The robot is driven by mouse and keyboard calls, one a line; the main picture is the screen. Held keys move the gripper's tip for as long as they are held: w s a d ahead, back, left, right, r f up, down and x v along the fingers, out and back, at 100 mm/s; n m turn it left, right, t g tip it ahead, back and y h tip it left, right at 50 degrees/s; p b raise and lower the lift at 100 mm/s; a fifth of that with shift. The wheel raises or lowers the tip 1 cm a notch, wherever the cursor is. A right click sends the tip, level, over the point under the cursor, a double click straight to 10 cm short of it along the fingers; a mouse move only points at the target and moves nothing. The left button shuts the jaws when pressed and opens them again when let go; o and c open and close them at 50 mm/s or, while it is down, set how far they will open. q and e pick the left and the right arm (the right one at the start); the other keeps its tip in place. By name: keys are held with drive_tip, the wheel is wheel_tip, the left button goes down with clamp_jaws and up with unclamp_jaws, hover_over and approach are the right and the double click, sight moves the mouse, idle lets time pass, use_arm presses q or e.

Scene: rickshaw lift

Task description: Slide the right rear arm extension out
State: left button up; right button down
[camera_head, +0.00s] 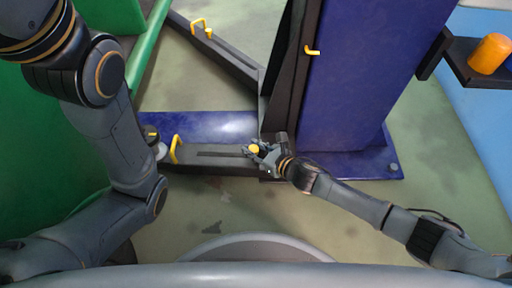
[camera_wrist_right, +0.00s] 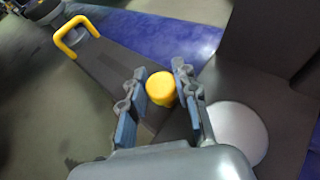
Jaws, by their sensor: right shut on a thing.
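The near lift arm (camera_head: 215,163) is a dark grey bar with a long slot, lying leftward from the foot of the blue column. A yellow loop handle (camera_head: 175,149) stands near its left end; it also shows at the upper left of the right wrist view (camera_wrist_right: 75,37). A yellow knob (camera_wrist_right: 161,88) stands up from the arm near its column end. My right gripper (camera_head: 256,149) is shut on this knob, one finger on each side in the right wrist view (camera_wrist_right: 160,92).
The blue column (camera_head: 355,75) rises on a blue base plate at the right. A second dark arm (camera_head: 235,60) with a yellow handle reaches to the upper left. A green structure (camera_head: 50,150) fills the left side. The floor in front is mostly clear.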

drive_tip(key=a, duration=1.1)
drive_tip(key=a+b, duration=0.1)
drive_tip(key=a, duration=0.5)
drive_tip(key=shift+w, duration=0.25)
drive_tip(key=shift+a+r, duration=0.1)
drive_tip(key=shift+a, duration=0.05)
drive_tip(key=c, duration=1)
unclamp_jaws()
drive_tip(key=shift+a, duration=0.15)
drive_tip(key=shift+s+d+r, duration=0.1)
drive_tip(key=shift+s+d, duration=0.05)
drive_tip(key=shift+d, duration=0.35)
drive_tip(key=v, duration=1.1)
drive_tip(key=shift+s, duration=0.2)
